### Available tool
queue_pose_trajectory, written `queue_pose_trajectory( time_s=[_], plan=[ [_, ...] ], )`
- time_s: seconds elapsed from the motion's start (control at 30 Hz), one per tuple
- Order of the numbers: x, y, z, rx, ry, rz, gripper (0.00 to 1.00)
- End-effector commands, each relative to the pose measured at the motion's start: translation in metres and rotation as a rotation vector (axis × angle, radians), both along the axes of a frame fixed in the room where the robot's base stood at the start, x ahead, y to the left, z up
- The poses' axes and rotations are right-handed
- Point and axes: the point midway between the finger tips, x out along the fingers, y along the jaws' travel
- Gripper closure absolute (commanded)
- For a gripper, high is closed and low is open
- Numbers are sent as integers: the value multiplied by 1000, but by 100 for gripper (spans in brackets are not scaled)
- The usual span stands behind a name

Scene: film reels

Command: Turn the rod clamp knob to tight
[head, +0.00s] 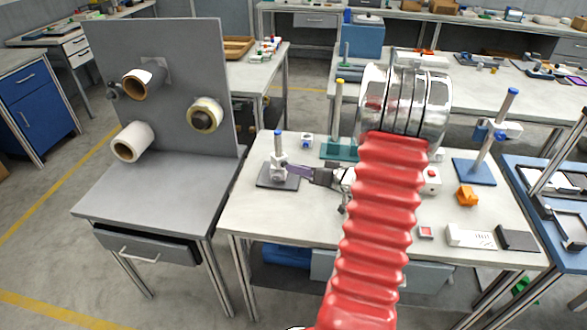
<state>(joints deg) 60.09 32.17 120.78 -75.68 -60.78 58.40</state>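A rod stand with a dark flat base (266,181) stands on the light worktable, left of my arm. Its short upright rod has a blue top (278,135). A pale grey clamp (278,160) sits low on the rod. Its knob is too small to make out clearly, and I cannot read its setting. My gripper (291,169), with dark purplish fingers, reaches in from the right, with its tips at or very near the clamp's right side. I cannot tell whether the fingers touch it or how far apart they are.
A second stand with a yellow-topped rod (340,100) has a green base (335,150) behind my arm. A third stand has a blue base (474,172) at the right. A grey panel with rolls (160,60) stands left, across a gap.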

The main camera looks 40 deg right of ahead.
Motion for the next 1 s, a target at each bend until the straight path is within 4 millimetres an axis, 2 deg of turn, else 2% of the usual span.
queue_pose_trajectory(
  time_s=[0.3,0.5,0.67,1.0],
  plan=[
    [-53,-4,19,0,-1,-3,61],
    [-78,-6,27,1,0,-2,61],
    [-85,-6,30,0,-1,0,61],
    [-84,-5,30,-1,0,0,61]
  ],
)
